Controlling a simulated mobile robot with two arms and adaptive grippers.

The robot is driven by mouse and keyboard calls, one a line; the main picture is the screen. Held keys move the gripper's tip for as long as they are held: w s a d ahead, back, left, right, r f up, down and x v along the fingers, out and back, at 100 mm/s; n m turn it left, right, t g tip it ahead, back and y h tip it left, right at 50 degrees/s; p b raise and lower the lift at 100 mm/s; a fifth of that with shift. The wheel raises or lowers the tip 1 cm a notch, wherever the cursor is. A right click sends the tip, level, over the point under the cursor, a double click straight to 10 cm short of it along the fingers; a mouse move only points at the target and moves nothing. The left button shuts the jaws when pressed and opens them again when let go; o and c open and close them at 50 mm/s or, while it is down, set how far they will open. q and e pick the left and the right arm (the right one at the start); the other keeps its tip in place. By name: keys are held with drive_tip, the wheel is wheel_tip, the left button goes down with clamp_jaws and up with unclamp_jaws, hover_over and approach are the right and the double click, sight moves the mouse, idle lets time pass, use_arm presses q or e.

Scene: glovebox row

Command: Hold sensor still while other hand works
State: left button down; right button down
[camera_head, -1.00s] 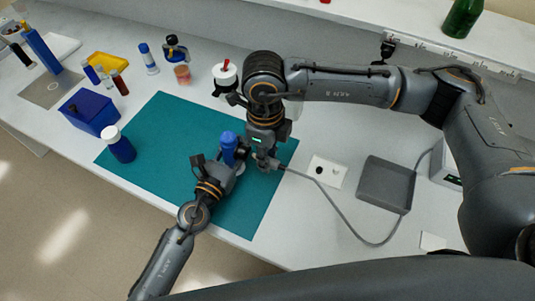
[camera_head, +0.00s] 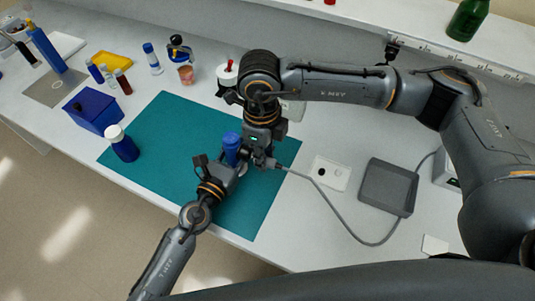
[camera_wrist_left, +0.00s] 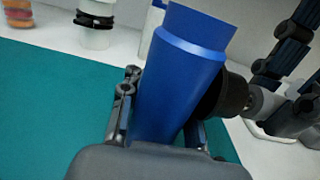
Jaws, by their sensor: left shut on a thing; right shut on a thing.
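The sensor, a blue cylinder (camera_head: 231,142), stands between the fingers of my left gripper (camera_head: 229,160) above the teal mat (camera_head: 180,135). In the left wrist view the blue cylinder (camera_wrist_left: 182,75) is slightly tilted, with a gripper finger on either side. My right gripper (camera_head: 262,158) is close beside it on the right, shut on what looks like the end of the grey cable (camera_head: 325,205). In the left wrist view a round black part (camera_wrist_left: 228,94) meets the cylinder's right side; whether it is plugged in, I cannot tell. The right fingertips are mostly hidden.
A white plate (camera_head: 331,173) lies between. A blue bin (camera_head: 93,108), a white-capped blue bottle (camera_head: 122,144) and a yellow tray (camera_head: 113,60) stand left. The mat's left part is clear.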

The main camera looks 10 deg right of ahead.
drive_tip(key=shift+w+a, duration=0.5)
drive_tip(key=shift+a, duration=0.15)
drive_tip(key=c, duration=1.1)
unclamp_jaws()
drive_tip(key=shift+r, duration=0.1)
drive_tip(key=r, duration=1.1)
drive_tip(key=shift+w+a+r, duration=0.1)
drive_tip(key=shift+w+r, duration=0.1)
drive_tip(key=shift+r, duration=0.2)
